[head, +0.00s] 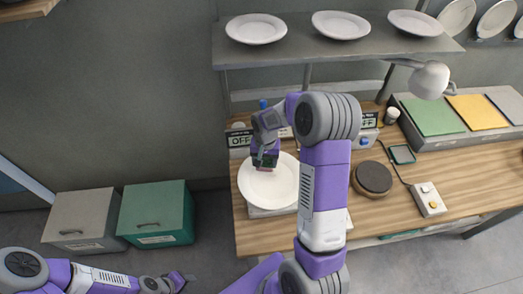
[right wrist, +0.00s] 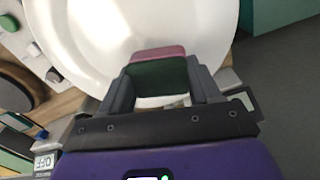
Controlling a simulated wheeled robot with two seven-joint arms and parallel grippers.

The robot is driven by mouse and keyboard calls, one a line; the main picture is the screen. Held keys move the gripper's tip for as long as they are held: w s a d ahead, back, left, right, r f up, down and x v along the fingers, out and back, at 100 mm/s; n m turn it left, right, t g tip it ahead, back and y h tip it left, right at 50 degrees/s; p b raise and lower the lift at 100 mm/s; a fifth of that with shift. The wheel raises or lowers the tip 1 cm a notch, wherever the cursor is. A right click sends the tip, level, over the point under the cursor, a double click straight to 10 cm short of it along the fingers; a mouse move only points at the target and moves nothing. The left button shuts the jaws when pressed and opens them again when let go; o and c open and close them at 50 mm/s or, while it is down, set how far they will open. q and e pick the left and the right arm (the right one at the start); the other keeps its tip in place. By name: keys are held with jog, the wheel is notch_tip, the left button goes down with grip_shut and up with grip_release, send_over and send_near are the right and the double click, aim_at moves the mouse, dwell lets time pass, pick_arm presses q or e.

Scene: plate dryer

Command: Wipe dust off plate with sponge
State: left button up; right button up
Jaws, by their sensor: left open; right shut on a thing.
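A white plate (head: 275,190) lies at the left end of the wooden bench and also fills the top of the right wrist view (right wrist: 85,35). My right gripper (head: 264,161) is over the plate's upper left part. It is shut on a sponge with a green body (right wrist: 160,78) and a pink edge, which shows between the fingers. I cannot tell whether the sponge touches the plate. No dust stands out on the visible plate surface. My left gripper (head: 180,281) is open and empty, low at the left, away from the bench.
A shelf (head: 340,48) with several plates hangs above the bench. A lamp (head: 430,79), coloured panels (head: 433,116), a dark round pad (head: 373,178) and a switch box (head: 428,199) are to the right. Grey (head: 82,217) and green (head: 155,212) bins stand on the floor at left.

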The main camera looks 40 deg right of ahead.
jog(key=shift+s+r+p, duration=0.2)
jog(key=shift+r+p, duration=0.25)
jog(key=shift+r, duration=0.55)
jog(key=shift+w+r+p, duration=0.15)
jog(key=shift+r+p, duration=0.35)
jog(key=shift+r, duration=0.15)
jog(key=shift+r+p, duration=0.65)
jog(key=shift+r, duration=0.45)
jog(key=shift+f, duration=0.1)
